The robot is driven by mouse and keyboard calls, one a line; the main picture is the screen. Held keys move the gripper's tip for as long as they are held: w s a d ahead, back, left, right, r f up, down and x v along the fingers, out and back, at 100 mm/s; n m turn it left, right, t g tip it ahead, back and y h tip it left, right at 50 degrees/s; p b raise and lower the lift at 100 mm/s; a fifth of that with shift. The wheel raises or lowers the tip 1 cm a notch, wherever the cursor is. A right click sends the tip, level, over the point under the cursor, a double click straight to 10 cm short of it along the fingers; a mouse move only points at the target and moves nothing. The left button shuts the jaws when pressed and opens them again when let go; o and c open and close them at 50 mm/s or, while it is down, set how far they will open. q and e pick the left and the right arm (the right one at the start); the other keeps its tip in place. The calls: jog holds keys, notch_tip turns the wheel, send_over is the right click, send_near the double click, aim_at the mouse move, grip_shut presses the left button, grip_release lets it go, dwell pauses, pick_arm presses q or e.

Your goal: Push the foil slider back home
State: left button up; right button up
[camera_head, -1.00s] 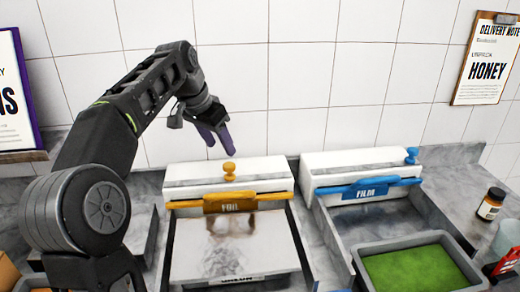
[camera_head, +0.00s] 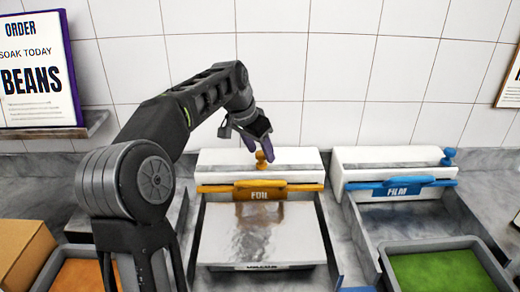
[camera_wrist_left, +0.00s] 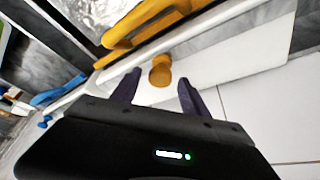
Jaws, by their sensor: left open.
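The foil slider (camera_head: 261,158) is a small orange knob near the middle of the white top of the foil dispenser (camera_head: 225,160). An orange bar (camera_head: 258,191) marked FOIL runs along the dispenser's front. My left gripper (camera_head: 259,143) is open, with its dark purple fingers reaching down to the knob. In the left wrist view the knob (camera_wrist_left: 160,72) appears between or just beyond the two fingertips (camera_wrist_left: 160,78). I see a gap on each side of it there. The fingers partly hide the knob's top in the head view. My right gripper is out of view.
The film dispenser (camera_head: 365,158) stands to the right, its blue knob (camera_head: 448,153) at its right end. A tray of green food (camera_head: 384,262) is in front of it. A cardboard box (camera_head: 22,245) sits at left. The tiled wall (camera_head: 340,70) closes the back.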

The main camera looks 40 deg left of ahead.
pick_arm(q)
jog(key=shift+f, duration=0.1)
jog(key=shift+c, duration=0.5)
grip_shut()
dwell(0.9)
